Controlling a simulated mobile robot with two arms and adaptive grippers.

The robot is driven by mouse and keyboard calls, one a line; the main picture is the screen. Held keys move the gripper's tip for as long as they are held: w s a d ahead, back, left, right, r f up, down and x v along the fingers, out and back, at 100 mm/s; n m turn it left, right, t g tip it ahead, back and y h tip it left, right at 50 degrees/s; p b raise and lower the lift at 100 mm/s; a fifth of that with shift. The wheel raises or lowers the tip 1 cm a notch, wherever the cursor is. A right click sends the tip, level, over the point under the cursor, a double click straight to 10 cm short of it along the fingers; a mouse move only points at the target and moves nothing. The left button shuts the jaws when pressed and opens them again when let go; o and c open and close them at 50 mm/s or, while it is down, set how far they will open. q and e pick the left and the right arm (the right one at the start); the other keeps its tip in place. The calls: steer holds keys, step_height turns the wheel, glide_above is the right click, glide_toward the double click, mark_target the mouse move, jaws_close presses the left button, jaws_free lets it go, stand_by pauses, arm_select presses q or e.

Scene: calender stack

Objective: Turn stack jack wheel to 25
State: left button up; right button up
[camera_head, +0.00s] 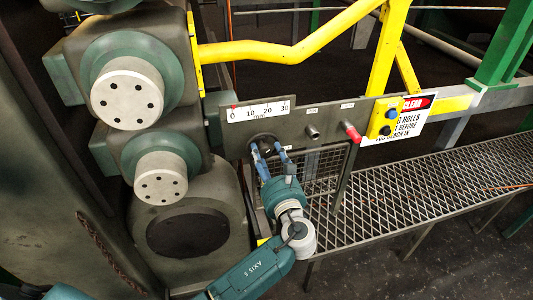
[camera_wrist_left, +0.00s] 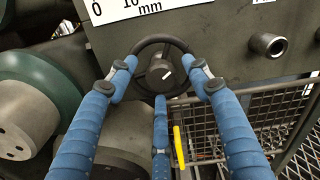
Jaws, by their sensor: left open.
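The stack jack wheel (camera_wrist_left: 164,72) is a dark handwheel with a hub and a short white mark, on the grey panel below the scale. In the head view the wheel (camera_head: 264,141) is small and partly hidden by my fingers. The white mm scale (camera_head: 258,111) reads 0 to 30, with a red pointer near 0. My left gripper (camera_head: 270,157) has blue fingers, open, with tips at the left and right of the wheel rim; I cannot tell whether they touch. The left gripper (camera_wrist_left: 155,85) also shows in the wrist view. My right gripper is not in view.
A bare metal stub (camera_head: 312,131) and a red-tipped lever (camera_head: 352,132) stick out right of the wheel. A yellow button box (camera_head: 384,118) and sign are farther right. Large rolls' housings (camera_head: 128,92) stand left. A wire mesh guard (camera_head: 318,168) and grating walkway (camera_head: 420,190) lie below.

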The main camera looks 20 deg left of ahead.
arm_select(q)
steer(key=shift+a, duration=0.1)
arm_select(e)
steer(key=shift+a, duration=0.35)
arm_select(q)
steer(key=c, duration=1.1)
steer(key=shift+c, duration=0.3)
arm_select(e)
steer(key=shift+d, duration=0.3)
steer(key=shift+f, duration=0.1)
arm_select(q)
steer(key=shift+n, duration=0.3)
steer(key=shift+n+b, duration=1.1)
steer(key=shift+n, duration=0.1)
steer(key=n+b, duration=0.2)
steer(key=n, duration=0.1)
steer(key=shift+n+b, duration=0.3)
steer(key=shift+r, duration=0.15)
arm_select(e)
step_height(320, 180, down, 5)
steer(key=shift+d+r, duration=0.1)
arm_select(q)
steer(key=shift+a+n, duration=0.1)
steer(key=shift+n, duration=0.2)
